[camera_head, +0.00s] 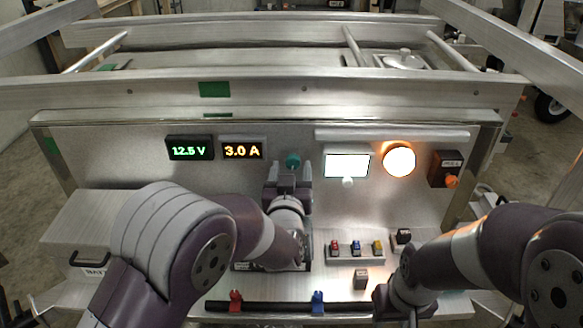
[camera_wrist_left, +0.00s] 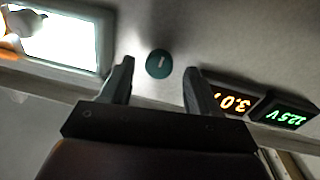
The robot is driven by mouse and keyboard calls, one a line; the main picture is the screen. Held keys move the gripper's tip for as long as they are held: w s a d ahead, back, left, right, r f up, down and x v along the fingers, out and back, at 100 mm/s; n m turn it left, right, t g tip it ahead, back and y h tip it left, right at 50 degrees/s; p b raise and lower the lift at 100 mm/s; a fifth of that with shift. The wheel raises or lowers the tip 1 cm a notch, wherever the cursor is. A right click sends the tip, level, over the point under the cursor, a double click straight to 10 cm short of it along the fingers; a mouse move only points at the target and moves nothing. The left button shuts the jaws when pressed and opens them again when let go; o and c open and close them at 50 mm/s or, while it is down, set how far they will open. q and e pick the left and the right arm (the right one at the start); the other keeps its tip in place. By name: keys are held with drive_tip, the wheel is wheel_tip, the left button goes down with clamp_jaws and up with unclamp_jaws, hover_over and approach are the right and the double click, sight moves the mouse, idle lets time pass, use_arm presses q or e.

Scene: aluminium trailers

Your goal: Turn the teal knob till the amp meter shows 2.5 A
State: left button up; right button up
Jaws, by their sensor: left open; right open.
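The teal knob (camera_head: 293,160) is on the upright metal panel, right of the amp meter (camera_head: 242,150), which reads 3.0 A in orange digits. My left gripper (camera_head: 290,178) is just below the knob in the head view, open and empty. In the left wrist view the round teal knob (camera_wrist_left: 159,64) with a pale mark lies beyond and between the two open fingertips (camera_wrist_left: 160,75), apart from both. The amp meter also shows in the left wrist view (camera_wrist_left: 232,103), upside down. My right gripper (camera_head: 397,305) is low at the right, largely hidden by its arm.
A green volt meter (camera_head: 189,148) reads 12.5 V. A lit white screen (camera_head: 346,165), an orange lamp (camera_head: 399,161) and a dark box with an orange knob (camera_head: 446,169) are to the right. Coloured switches (camera_head: 356,248) and a black bar with red and blue clips (camera_head: 270,306) lie below.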

use_arm(q)
drive_tip(key=shift+w, duration=0.7)
drive_tip(key=c, duration=1)
drive_tip(key=shift+f+n+b, duration=0.25)
drive_tip(key=shift+n+b, duration=0.55)
drive_tip(key=shift+b, duration=0.4)
drive_tip(key=shift+c, duration=0.2)
drive_tip(key=n+b, duration=0.4)
drive_tip(key=shift+f+b, duration=0.1)
drive_tip(key=shift+b, duration=0.3)
drive_tip(key=shift+d+n+t+b, duration=0.1)
drive_tip(key=shift+n+t+b, duration=0.2)
drive_tip(key=shift+n+b, duration=1.4)
drive_tip(key=shift+r, duration=0.2)
drive_tip(key=o, duration=1)
drive_tip(key=shift+o, duration=0.2)
